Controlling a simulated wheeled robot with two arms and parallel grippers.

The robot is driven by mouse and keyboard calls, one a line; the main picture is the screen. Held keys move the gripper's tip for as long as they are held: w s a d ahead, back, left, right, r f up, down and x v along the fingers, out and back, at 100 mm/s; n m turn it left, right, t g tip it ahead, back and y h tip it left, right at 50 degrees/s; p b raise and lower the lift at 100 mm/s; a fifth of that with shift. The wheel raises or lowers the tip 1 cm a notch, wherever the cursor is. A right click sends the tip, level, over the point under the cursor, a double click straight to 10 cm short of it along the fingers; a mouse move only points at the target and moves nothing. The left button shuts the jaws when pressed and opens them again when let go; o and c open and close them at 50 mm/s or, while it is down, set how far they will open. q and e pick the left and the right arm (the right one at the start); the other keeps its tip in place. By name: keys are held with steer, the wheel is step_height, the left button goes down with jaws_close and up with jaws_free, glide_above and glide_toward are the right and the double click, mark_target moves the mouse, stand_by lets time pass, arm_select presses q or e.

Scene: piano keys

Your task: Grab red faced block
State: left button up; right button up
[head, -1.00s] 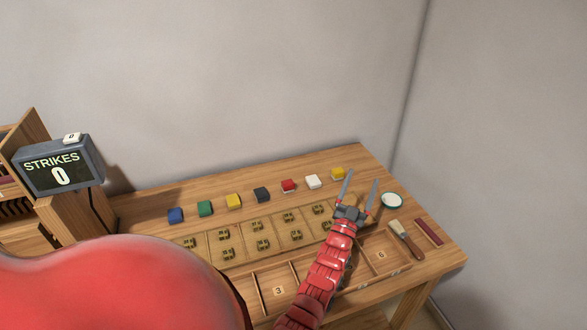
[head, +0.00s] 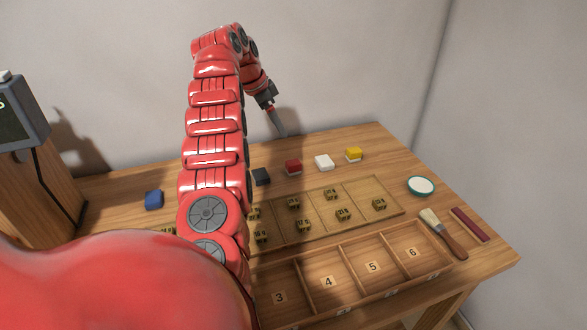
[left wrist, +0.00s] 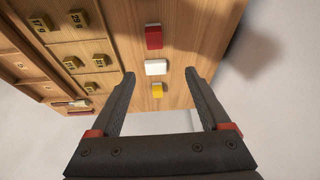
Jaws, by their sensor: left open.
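The red faced block (head: 293,167) stands in the row of coloured blocks at the back of the table, between a black block (head: 261,177) and a white block (head: 324,162). In the left wrist view the red block (left wrist: 154,37) lies beyond the fingertips, with the white block (left wrist: 156,67) and yellow block (left wrist: 157,90) nearer, between the fingers. My left gripper (head: 279,122) points down above the back of the table, above and behind the red block. It is open and empty (left wrist: 160,73), touching nothing that I can see. My right gripper is not in view.
A divided wooden tray (head: 345,268) with numbered compartments lies at the front. Behind it a board (head: 380,188) holds several small brass-coloured pieces. A brush (head: 443,233), a dark red bar (head: 470,224) and a round white dish (head: 421,186) lie at right. The wall is close behind.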

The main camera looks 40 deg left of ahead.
arm_select(q)
steer(key=s, duration=0.1)
glide_toward(294, 162)
steer(key=x, duration=0.5)
steer(key=shift+w+d, duration=0.2)
steer(key=shift+d, duration=0.1)
steer(key=shift+a+p+x, duration=0.2)
steer(key=shift+p+x, duration=0.2)
steer(key=shift+x, duration=2.25)
steer(key=shift+s, duration=0.15)
jaws_close()
